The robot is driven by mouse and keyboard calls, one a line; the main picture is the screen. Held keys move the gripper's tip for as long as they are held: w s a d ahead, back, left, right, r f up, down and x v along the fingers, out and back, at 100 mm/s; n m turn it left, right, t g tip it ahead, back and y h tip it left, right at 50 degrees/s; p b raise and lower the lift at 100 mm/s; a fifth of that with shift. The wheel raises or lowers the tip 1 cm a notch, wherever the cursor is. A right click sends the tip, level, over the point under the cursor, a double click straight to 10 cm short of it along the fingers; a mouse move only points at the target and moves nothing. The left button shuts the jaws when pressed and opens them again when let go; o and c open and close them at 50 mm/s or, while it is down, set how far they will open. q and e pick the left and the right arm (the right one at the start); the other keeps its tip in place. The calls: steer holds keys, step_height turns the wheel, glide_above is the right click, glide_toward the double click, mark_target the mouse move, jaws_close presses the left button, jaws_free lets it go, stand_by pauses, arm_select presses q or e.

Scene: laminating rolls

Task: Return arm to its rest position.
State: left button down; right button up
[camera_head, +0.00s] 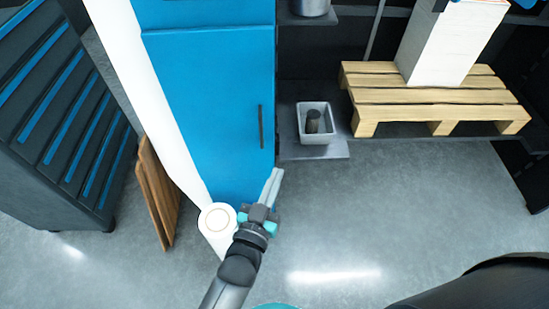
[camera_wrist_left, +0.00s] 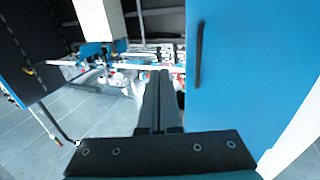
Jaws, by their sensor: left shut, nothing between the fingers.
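My left gripper (camera_head: 272,175) is in the lower middle of the head view. Its arm comes up from the bottom edge, and its fingers point up and slightly right. The fingers are together with nothing between them. In the left wrist view, the shut fingers (camera_wrist_left: 160,76) point away from the camera and are empty. In the head view they overlap the lower right corner of a blue cabinet (camera_head: 208,100); I cannot tell whether they touch it. My right gripper is not in view.
A long white roll (camera_head: 160,110) runs along the cabinet's left side, its round end close to my left gripper. Brown boards (camera_head: 158,195) lean by a dark drawer unit (camera_head: 60,110). A grey bin (camera_head: 302,125) and wooden pallet (camera_head: 440,97) are right. Floor is clear right of the gripper.

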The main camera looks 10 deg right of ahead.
arm_select(q)
steer(key=s+a+f+n+g+y, duration=0.1)
steer(key=s+a+f+g+y, duration=0.1)
steer(key=s+a+f, duration=0.45)
steer(key=s+a+f+g+y, duration=0.1)
steer(key=a+f+g+y, duration=0.15)
steer(key=f, duration=0.75)
steer(key=s+a+f+n+g+y, duration=0.15)
steer(key=s+a+f, duration=0.3)
steer(key=f, duration=0.45)
steer(key=s+a+f+g+y, duration=0.1)
steer(key=s+a+f+g, duration=0.1)
steer(key=s+a, duration=0.3)
steer(key=s+a+f+n+g+y, duration=0.1)
steer(key=s+a+f+g, duration=0.2)
steer(key=s, duration=0.5)
steer(key=s+a+f+n+g+y, duration=0.1)
steer(key=s+a+f+g+y, duration=0.1)
steer(key=s+a+f, duration=0.4)
steer(key=shift+s+a+g+b, duration=0.3)
steer(key=shift+s+g, duration=0.2)
steer(key=shift+s, duration=0.35)
